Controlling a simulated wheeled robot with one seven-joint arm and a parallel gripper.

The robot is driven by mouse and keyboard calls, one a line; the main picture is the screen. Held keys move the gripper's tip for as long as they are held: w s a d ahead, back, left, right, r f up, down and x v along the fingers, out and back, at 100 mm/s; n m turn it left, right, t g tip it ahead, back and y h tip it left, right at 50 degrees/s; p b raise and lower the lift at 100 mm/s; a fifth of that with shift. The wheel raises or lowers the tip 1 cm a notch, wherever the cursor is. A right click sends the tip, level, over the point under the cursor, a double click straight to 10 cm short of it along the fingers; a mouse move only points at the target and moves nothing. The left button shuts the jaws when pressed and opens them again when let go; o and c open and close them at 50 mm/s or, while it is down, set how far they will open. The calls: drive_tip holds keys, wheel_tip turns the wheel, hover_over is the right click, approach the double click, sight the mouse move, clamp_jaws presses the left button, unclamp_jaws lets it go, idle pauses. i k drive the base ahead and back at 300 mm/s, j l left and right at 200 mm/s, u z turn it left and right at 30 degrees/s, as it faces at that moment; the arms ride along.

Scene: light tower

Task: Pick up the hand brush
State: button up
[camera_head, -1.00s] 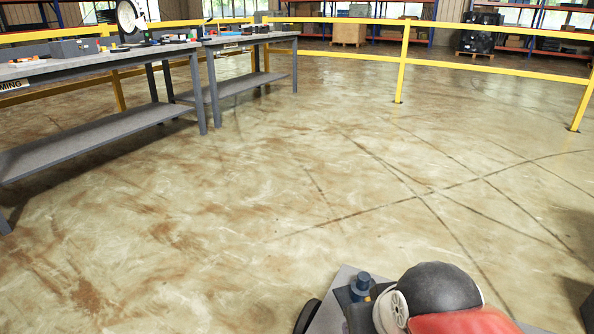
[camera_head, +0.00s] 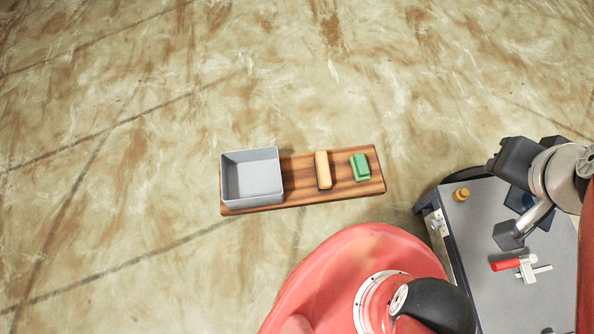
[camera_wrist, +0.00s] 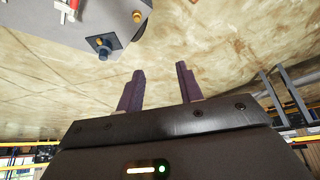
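The hand brush (camera_head: 323,170) appears to be the tan-topped piece with a dark underside near the middle of a wooden board (camera_head: 300,195) in the head view. It lies between a grey open box and a green piece. My gripper (camera_wrist: 158,80) is open in the wrist view, its two dark fingers apart with nothing between them. Part of my arm shows at the right of the head view, well apart from the brush. The brush is not visible in the wrist view.
The grey box (camera_head: 252,177) looks empty and stands on the board's left end. The green piece (camera_head: 360,167) is to the right of the brush. A grey platform (camera_head: 480,280) carries a red-handled clamp (camera_head: 507,265) and a brass knob (camera_head: 461,194). Floor beyond the board is clear.

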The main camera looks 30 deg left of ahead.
sight(324, 178)
drive_tip(key=u, duration=1.25)
drive_tip(key=z, duration=2.35)
drive_tip(key=k+j+z, duration=0.25)
drive_tip(key=z, duration=0.15)
drive_tip(key=k+j+z, duration=0.6)
drive_tip(key=z, duration=0.15)
